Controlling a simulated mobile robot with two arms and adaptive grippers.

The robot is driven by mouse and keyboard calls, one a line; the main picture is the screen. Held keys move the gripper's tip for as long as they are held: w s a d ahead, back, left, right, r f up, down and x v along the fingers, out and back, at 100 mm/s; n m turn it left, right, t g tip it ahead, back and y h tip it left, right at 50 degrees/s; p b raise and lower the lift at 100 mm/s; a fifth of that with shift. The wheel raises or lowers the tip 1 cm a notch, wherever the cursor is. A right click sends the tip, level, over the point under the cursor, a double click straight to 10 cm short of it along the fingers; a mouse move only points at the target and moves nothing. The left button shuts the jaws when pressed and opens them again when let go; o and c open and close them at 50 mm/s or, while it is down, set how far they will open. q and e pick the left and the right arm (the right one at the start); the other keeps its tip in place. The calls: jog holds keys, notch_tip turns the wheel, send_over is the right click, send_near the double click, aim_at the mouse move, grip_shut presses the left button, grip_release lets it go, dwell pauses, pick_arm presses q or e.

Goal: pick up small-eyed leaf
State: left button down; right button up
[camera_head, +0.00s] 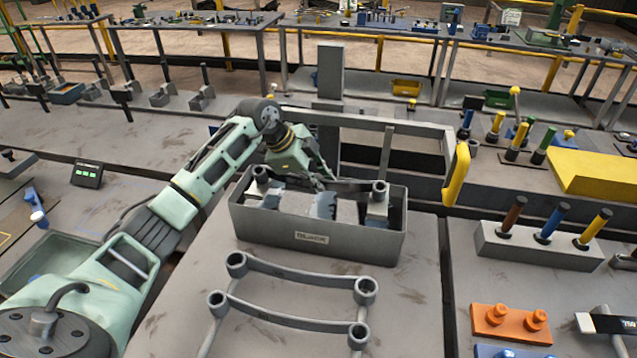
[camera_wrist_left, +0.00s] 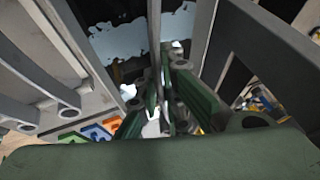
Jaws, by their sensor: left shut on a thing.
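A dark leaf (camera_head: 348,187) with a round eye at its right end lies across the top of a grey bin (camera_head: 318,242). My left gripper (camera_head: 318,182) reaches down over the bin from behind and is shut on this leaf near its middle. In the left wrist view the green fingers (camera_wrist_left: 162,115) close on a thin upright grey strip (camera_wrist_left: 155,40), which looks like the leaf's edge. The fingers partly hide the leaf. Two more grey leaves with eyes, a far one (camera_head: 300,272) and a near one (camera_head: 290,319), lie in front of the bin. My right gripper is not in view.
A grey block with brown, blue and yellow pegs (camera_head: 540,252) stands to the right, with an orange block (camera_head: 510,324) nearer. A small black display (camera_head: 87,175) is at left. The bin walls stand close around my gripper.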

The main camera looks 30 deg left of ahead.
pick_arm(q)
jog(key=shift+w+r, duration=0.15)
jog(key=shift+r, duration=0.1)
jog(key=shift+w+a, duration=0.1)
